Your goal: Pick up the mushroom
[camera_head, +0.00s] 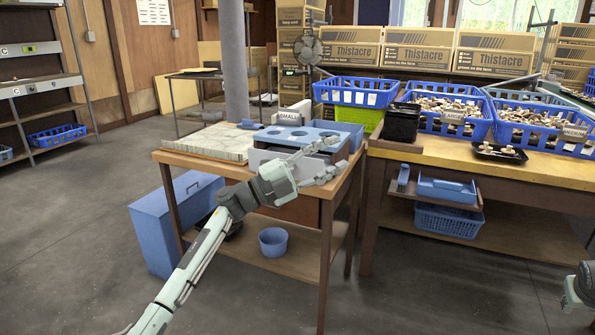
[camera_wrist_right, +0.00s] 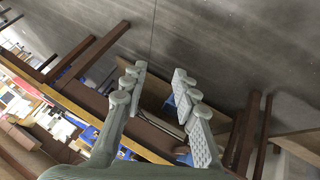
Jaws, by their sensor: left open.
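Many pale mushrooms (camera_head: 447,106) fill a blue crate (camera_head: 474,129) on the right-hand table, and more lie in a second blue crate (camera_head: 540,138) to its right. A few mushrooms sit on a small black tray (camera_head: 485,155) at the table's front edge. My left gripper (camera_head: 330,158) is open over the smaller table, in front of the blue holed block (camera_head: 277,134). No mushroom shows between its fingers. My right gripper (camera_wrist_right: 160,95) is open and empty in the right wrist view, with the floor and table legs beyond it. Only part of that wrist shows at the head view's right edge.
A stack of black trays (camera_head: 401,124) stands left of the mushroom crates. An empty blue crate (camera_head: 357,92) rests on a green one behind them. A "SMALL" sign (camera_head: 289,117) stands by the holed block. The foreground floor is clear.

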